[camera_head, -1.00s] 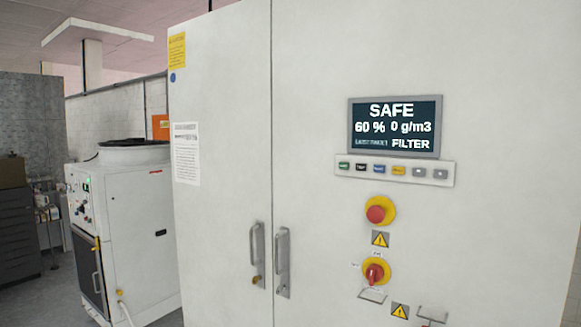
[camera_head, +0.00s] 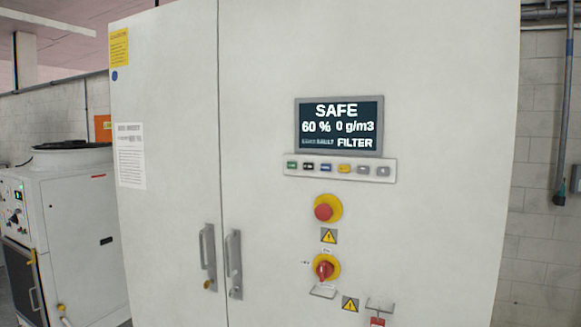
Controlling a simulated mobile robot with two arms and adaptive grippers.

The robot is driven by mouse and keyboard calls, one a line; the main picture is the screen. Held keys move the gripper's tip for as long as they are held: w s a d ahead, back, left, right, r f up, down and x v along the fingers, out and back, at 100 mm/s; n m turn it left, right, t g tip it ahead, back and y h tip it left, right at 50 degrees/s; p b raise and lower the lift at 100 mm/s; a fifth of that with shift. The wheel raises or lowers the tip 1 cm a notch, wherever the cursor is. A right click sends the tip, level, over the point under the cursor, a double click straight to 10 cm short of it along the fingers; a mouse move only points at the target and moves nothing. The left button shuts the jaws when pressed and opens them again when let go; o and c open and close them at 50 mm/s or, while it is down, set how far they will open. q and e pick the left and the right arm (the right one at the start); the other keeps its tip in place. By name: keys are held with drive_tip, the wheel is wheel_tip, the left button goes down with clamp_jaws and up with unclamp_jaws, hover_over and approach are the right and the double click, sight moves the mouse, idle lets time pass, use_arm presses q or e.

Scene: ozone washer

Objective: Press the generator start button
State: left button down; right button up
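The tall white generator cabinet (camera_head: 430,220) fills the middle of the head view. Its display (camera_head: 339,127) reads SAFE, 60 %, 0 g/m3 and FILTER. Below it is a button strip (camera_head: 340,168) with a row of small buttons. The leftmost is a green button (camera_head: 292,165); its label is too small to read, so I cannot tell for sure which one is start. A red mushroom button (camera_head: 324,211) on a yellow ring and a red rotary switch (camera_head: 324,268) on yellow sit lower. Neither of my grippers is in view.
Two door handles (camera_head: 234,265) stick out left of the controls. A white machine (camera_head: 75,230) with a round top stands at the left. A brick wall (camera_head: 540,190) with a grey pipe (camera_head: 566,110) is at the right.

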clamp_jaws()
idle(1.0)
